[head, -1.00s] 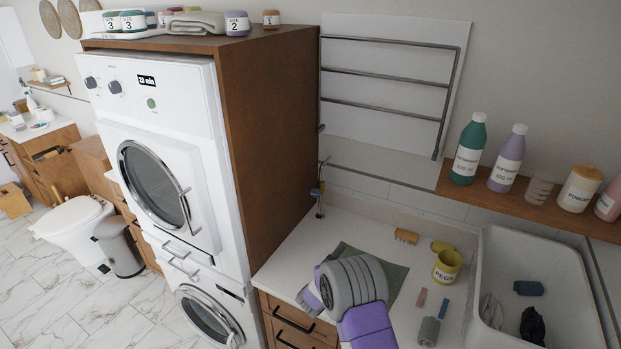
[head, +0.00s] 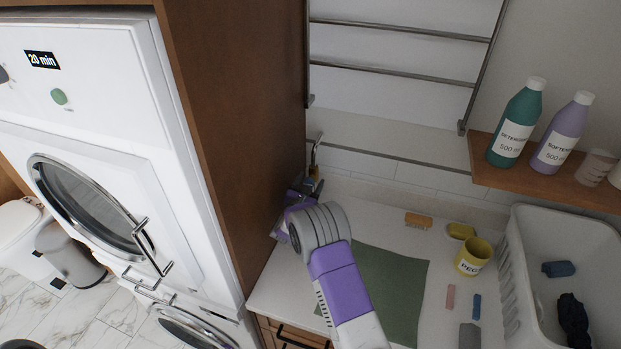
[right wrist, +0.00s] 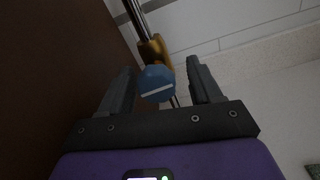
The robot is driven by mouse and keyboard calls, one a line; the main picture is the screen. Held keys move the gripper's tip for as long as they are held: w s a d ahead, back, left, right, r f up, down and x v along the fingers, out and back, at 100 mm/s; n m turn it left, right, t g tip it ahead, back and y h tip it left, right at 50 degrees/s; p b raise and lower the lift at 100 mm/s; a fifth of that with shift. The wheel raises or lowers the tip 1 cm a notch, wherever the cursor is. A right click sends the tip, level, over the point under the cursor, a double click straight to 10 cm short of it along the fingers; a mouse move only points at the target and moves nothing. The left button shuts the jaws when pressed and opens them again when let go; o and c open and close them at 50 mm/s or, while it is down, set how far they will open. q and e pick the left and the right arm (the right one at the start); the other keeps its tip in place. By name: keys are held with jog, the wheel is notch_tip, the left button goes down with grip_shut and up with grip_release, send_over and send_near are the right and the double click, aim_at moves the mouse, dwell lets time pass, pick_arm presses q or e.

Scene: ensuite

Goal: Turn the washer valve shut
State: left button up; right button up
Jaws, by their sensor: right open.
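The washer valve has a brass body (right wrist: 152,48) on a thin metal pipe and a round blue knob (right wrist: 156,82) with a white line, which lies nearly level in the right wrist view. In the head view the valve (head: 313,171) is by the wooden cabinet's side, above the back of the counter, partly hidden by my gripper. My right gripper (head: 304,190) is open at the valve. In the right wrist view its fingers (right wrist: 160,66) stand on either side of the knob, with visible gaps. My left gripper is not in view.
The wooden cabinet side (head: 225,110) is close on the left of my right gripper. The counter holds a green mat (head: 390,285), a brush (head: 418,220), a yellow peg pot (head: 474,257) and a white basket (head: 512,270). A rack (head: 400,65) hangs on the wall above.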

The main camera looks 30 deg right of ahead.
jog(key=shift+x, duration=1)
jog(key=shift+w+a+f, duration=0.1)
jog(key=shift+w, duration=0.05)
jog(key=c, duration=1)
